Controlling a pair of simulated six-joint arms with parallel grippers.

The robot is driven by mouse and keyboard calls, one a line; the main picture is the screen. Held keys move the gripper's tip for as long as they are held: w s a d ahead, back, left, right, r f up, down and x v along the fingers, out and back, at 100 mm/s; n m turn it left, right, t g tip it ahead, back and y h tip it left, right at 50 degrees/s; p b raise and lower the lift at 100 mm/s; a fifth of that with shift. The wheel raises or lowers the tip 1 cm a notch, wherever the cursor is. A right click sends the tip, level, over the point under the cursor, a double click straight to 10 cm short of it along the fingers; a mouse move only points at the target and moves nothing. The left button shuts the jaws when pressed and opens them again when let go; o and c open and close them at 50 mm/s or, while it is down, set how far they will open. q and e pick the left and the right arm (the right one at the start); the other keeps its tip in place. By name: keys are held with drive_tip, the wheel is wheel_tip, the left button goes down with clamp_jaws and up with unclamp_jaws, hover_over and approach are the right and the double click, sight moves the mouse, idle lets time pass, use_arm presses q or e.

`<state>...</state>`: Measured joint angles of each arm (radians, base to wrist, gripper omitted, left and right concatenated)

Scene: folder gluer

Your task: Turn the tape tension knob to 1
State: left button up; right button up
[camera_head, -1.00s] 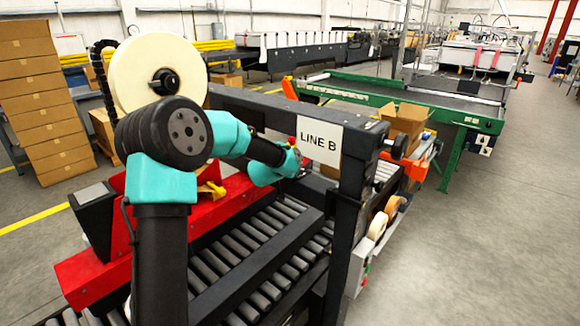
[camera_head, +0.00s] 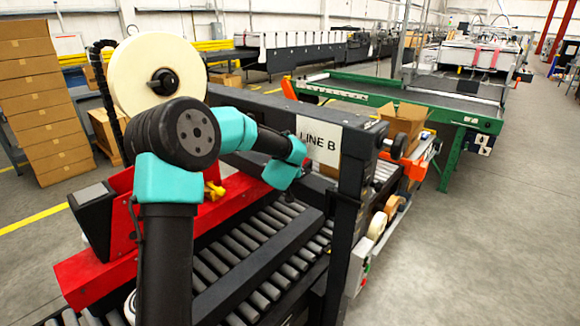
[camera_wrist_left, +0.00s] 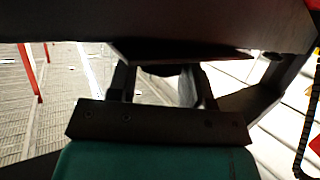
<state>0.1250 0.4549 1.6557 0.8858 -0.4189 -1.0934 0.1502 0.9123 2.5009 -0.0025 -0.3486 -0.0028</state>
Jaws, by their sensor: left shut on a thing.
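The fingers are hard to make out there. In the left wrist view my left gripper (camera_wrist_left: 163,88) is shut, with its fingers on either side of a dark rounded part (camera_wrist_left: 160,70) below a dark plate. I take this part to be the tape tension knob; its scale and pointer do not show. My right gripper is in neither view.
A large cream tape roll (camera_head: 140,70) stands at the back left of the machine. The dark crossbeam (camera_head: 260,103) runs close to my wrist. A black side knob (camera_head: 398,148) sticks out on the right. Rollers (camera_head: 255,250) lie below the arm.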

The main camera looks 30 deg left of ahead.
use_arm(q)
drive_tip(key=shift+n+g+y, duration=0.4)
drive_tip(key=shift+n+y, duration=0.4)
drive_tip(key=shift+y, duration=0.1)
drive_tip(key=o, duration=0.9)
drive_tip(key=shift+d, duration=0.1)
drive_tip(key=v, duration=1.7)
drive_tip(key=shift+s+d+r, duration=0.1)
